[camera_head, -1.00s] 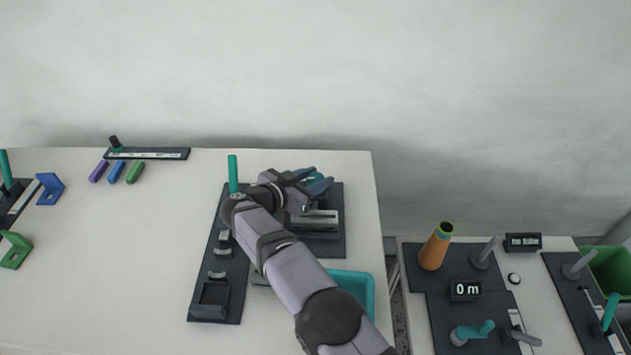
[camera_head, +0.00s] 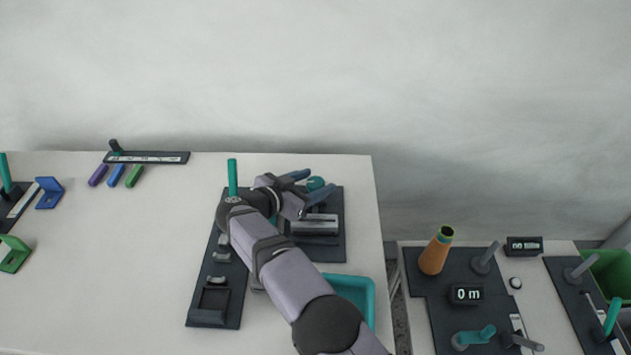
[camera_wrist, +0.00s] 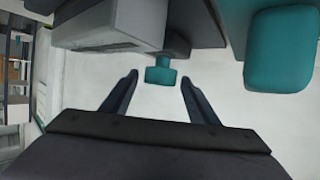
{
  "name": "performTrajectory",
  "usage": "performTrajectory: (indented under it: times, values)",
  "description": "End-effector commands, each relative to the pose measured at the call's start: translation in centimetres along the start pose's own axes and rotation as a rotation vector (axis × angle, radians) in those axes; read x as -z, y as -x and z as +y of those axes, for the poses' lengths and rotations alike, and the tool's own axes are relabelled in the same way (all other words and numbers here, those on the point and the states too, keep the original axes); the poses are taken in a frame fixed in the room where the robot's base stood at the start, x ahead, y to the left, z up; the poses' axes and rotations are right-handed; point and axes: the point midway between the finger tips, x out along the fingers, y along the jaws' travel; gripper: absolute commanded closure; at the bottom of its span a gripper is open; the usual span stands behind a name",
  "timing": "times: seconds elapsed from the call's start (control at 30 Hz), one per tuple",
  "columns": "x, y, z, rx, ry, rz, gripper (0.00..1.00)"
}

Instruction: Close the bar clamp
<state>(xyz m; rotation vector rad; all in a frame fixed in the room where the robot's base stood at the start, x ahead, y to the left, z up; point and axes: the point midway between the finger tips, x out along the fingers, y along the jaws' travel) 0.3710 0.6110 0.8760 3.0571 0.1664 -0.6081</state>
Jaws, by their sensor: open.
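The bar clamp seems to be the grey device (camera_head: 316,224) on a dark base plate right of the table's middle. In the wrist view its grey body (camera_wrist: 105,25) fills the upper left. A teal knob (camera_wrist: 160,73) sticks out of it on a dark stem. The knob also shows in the head view (camera_head: 316,183). My gripper (camera_wrist: 160,79) is open, with one finger on each side of the knob and gaps on both sides. In the head view my gripper (camera_head: 322,179) is at the plate's far end. My arm hides part of the plate.
A dark fixture board (camera_head: 222,258) with a teal post (camera_head: 232,176) lies left of my arm. A teal tray (camera_head: 368,298) is nearer, partly hidden by my arm. A teal rounded block (camera_wrist: 280,50) is at the wrist view's upper right. The table's middle left is clear.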

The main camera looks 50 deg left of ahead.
Motion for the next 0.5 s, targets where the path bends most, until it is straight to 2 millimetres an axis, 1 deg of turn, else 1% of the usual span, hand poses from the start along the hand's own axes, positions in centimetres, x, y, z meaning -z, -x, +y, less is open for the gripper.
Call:
performTrajectory:
  times: [0.3, 0.5]
  values:
    - [0.0, 4.2, -0.1, 0.003, 0.000, 0.002, 0.46]
    - [0.1, 6.0, 0.0, 0.002, -0.001, 0.002, 0.46]
